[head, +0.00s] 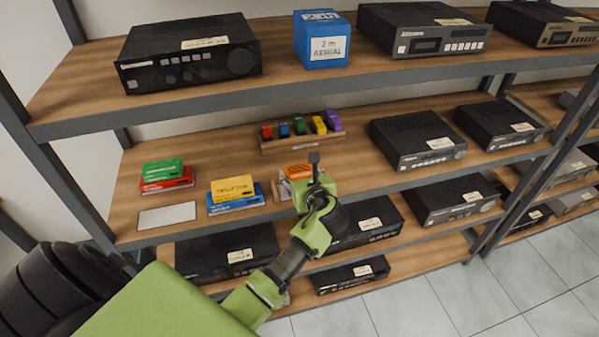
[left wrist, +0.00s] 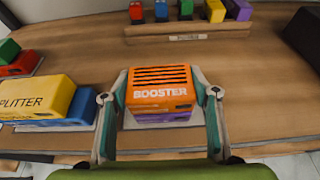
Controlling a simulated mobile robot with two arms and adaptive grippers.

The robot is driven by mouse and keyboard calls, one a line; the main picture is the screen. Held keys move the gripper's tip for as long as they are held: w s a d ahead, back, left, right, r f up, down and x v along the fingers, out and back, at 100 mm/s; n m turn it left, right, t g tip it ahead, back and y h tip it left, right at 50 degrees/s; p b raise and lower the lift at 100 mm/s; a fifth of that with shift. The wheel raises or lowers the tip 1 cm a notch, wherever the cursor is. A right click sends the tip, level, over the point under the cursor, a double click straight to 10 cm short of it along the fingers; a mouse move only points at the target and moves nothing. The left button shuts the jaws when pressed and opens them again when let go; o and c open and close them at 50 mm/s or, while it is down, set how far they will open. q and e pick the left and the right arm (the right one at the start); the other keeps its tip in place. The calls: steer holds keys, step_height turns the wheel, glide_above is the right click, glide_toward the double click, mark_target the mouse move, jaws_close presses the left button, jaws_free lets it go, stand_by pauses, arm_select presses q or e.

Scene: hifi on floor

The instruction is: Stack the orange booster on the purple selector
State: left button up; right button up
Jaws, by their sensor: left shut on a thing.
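The orange booster (left wrist: 160,90) sits between the two fingers of my left gripper (left wrist: 159,84), which is shut on its sides. The purple selector (left wrist: 162,116) shows as a thin band directly below the booster, on a pale card (left wrist: 133,122). The booster looks level and lined up over the selector; whether its full weight rests there I cannot tell. In the head view the booster (head: 297,171) shows beside my left gripper (head: 314,172), which hides part of the stack. My right gripper is not in view.
A yellow splitter (head: 232,188) lies on a blue unit (head: 236,206) to the left. Further left, a green unit (head: 163,168) lies on a red one (head: 167,184), near an empty pale card (head: 167,215). A wooden rack (head: 302,142) with several coloured blocks stands behind. Black hifi units (head: 417,139) stand right.

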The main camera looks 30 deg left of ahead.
arm_select(q)
steer(key=o, duration=1.3)
steer(key=shift+c, duration=0.2)
steer(key=v, duration=1.2)
steer(key=shift+w, duration=0.1)
